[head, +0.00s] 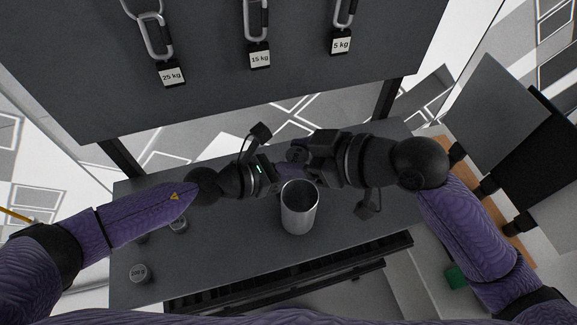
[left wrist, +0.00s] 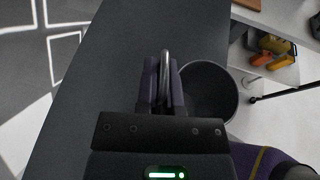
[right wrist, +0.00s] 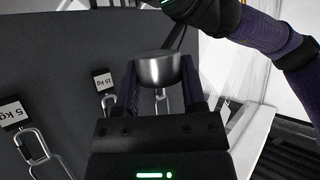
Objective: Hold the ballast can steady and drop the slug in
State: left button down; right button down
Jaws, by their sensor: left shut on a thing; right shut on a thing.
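The ballast can (head: 299,212) is an open metal cylinder, standing upright on the dark table; its dark mouth also shows in the left wrist view (left wrist: 208,92). My left gripper (head: 279,174) is at the can's far left side. In the left wrist view its fingers (left wrist: 163,80) are shut on a thin metal part of the can beside the mouth. My right gripper (head: 300,153) is above and behind the can. In the right wrist view its fingers (right wrist: 160,85) are shut on the slug (right wrist: 160,68), a short shiny metal cylinder. The inside bottom of the can is too dark to read.
Several small weights, one marked 200 g (head: 139,272), stand on the left of the table (head: 225,255). A dark panel (head: 215,75) behind carries metal links with 25, 15 and 5 kg tags. The table right of the can is clear.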

jog(key=shift+f, duration=1.7)
jog(key=shift+c, duration=0.4)
grip_release()
jog(key=v, duration=1.2)
